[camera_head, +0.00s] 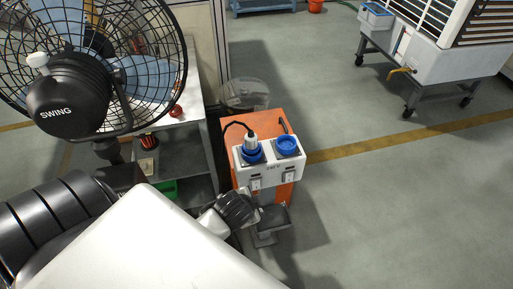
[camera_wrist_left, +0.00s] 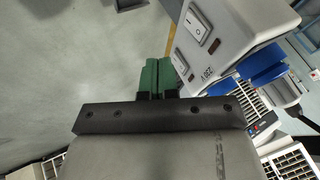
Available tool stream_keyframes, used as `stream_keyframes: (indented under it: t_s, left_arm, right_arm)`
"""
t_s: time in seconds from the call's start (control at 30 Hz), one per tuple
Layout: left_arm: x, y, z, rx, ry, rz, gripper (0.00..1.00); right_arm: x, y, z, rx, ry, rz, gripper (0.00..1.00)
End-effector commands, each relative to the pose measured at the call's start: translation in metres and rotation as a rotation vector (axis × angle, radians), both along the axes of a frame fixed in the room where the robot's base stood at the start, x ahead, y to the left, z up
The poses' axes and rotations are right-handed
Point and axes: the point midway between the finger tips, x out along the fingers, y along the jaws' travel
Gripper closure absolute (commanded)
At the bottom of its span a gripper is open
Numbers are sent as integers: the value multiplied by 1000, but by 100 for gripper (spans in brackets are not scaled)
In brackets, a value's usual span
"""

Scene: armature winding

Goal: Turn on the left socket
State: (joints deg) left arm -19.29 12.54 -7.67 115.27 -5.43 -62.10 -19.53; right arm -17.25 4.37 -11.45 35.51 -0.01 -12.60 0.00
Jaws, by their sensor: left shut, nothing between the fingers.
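A white socket box (camera_head: 268,163) stands on an orange cabinet (camera_head: 262,128). Its left socket (camera_head: 252,153) is blue and has a grey plug in it; the right blue socket (camera_head: 287,146) has no plug. Below them are the left switch (camera_head: 255,184) and right switch (camera_head: 289,177). My left gripper (camera_head: 270,222) is just below and in front of the box in the head view.
A black-caged fan (camera_head: 90,70) and a workbench (camera_head: 185,135) stand left of the cabinet. A white wheeled unit (camera_head: 430,60) stands at the back right. The floor right of the cabinet is clear.

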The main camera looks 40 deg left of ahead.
Motion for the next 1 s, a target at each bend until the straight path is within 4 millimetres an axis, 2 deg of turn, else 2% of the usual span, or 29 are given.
stream_keyframes:
  t_s: [0.47,0.7,1.0]
  left_arm:
    - [54,10,-79,-1,1,2,100]
    - [74,35,-80,0,0,0,100]
    - [78,40,-81,-1,0,0,100]
  right_arm:
    - [1,0,-18,0,-1,1,48]
    - [1,-3,-16,-4,-2,2,48]
    - [1,-4,-16,-5,-2,2,48]
